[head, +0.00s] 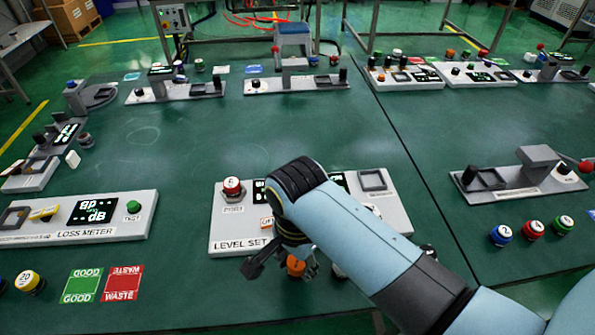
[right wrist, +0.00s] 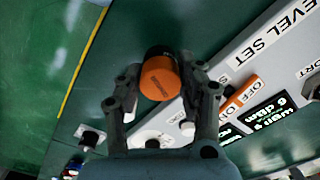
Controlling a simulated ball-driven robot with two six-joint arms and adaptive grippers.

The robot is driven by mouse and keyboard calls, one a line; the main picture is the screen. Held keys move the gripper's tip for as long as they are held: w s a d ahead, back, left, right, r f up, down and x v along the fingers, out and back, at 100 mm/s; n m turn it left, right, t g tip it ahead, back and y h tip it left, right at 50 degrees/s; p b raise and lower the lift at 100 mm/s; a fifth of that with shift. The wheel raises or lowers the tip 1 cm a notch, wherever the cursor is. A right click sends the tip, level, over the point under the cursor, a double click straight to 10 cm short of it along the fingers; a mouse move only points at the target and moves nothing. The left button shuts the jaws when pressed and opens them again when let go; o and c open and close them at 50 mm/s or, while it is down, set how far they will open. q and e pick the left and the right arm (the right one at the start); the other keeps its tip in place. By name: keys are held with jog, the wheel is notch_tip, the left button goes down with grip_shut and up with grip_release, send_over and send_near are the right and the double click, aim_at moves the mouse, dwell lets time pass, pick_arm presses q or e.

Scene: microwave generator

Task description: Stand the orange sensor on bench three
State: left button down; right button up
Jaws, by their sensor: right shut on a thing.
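The orange sensor (right wrist: 158,78) is a short cylinder with an orange face and a dark body. My right gripper (right wrist: 162,98) is shut on it, one finger on each side. In the head view the sensor (head: 296,265) shows as a small orange piece at my right gripper (head: 283,264), just in front of the level set panel (head: 232,242). I cannot tell whether it touches the table. My arm hides the middle of that panel. I cannot tell which place is bench three, as no such label is readable. My left gripper is not in view.
The loss meter (head: 125,217) stands left of the level set panel. A green GOOD card (head: 82,286) and red WASTE card (head: 122,283) lie front left. Numbered knobs (head: 533,230) stand at right. Several grey fixtures line the back. The green table's middle is clear.

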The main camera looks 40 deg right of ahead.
jog(key=shift+f, duration=1)
jog(key=shift+f, duration=0.15)
jog(key=o, duration=1.2)
notch_tip(320, 180, up, 12)
jog(key=shift+r+p, duration=0.2)
jog(key=shift+p, duration=0.15)
jog(key=shift+s+f, duration=0.1)
